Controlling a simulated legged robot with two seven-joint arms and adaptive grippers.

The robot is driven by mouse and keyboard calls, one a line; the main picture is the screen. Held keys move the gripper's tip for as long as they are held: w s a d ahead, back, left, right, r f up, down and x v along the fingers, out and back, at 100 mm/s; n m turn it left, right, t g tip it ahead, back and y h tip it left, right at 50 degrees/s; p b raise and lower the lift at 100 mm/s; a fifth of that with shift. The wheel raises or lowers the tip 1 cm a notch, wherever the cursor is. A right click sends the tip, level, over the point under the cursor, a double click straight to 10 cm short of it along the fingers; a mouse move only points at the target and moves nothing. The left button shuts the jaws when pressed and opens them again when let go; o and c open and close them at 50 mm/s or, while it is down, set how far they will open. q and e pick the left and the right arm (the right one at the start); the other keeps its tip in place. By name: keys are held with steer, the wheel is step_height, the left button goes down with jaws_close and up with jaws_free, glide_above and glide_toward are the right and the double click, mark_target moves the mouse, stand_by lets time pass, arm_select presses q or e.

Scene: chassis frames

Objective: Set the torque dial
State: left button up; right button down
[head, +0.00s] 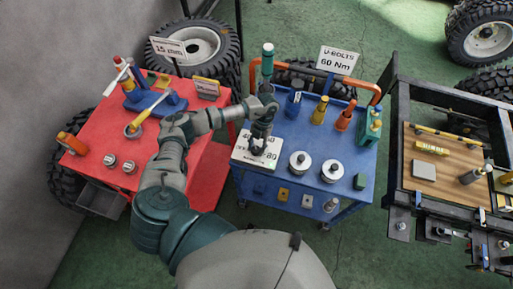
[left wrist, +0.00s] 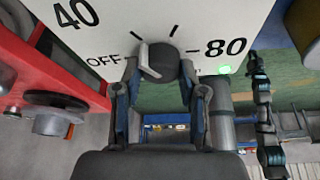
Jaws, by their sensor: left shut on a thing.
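The torque dial panel (head: 243,155) is a white plate on the blue cart's top, partly hidden by my left gripper (head: 258,148). In the left wrist view the panel (left wrist: 205,15) shows 40, OFF, 80 and several black tick marks. The dial knob (left wrist: 165,62) is dark with a light grey pointer (left wrist: 147,60). A green light (left wrist: 225,69) glows below 80. My left gripper (left wrist: 160,95) is shut on the knob, a finger on each side.
A sign (head: 337,61) reads U-BOLTS 60 Nm behind the blue cart (head: 270,185). Two round silver weights (head: 331,171) stand right of the panel, with bottles and an orange handle behind. A red table (head: 205,150) is left; a black frame (head: 394,150) is right.

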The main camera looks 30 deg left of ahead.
arm_select(q)
steer(key=shift+w+r, duration=0.1)
steer(key=shift+w, duration=0.05)
stand_by(0.4)
steer(key=o, duration=0.9)
steer(key=shift+c, duration=0.2)
steer(key=shift+o, duration=1.4)
steer(key=v, duration=1.1)
steer(key=shift+w+r, duration=0.25)
steer(key=shift+r, duration=0.05)
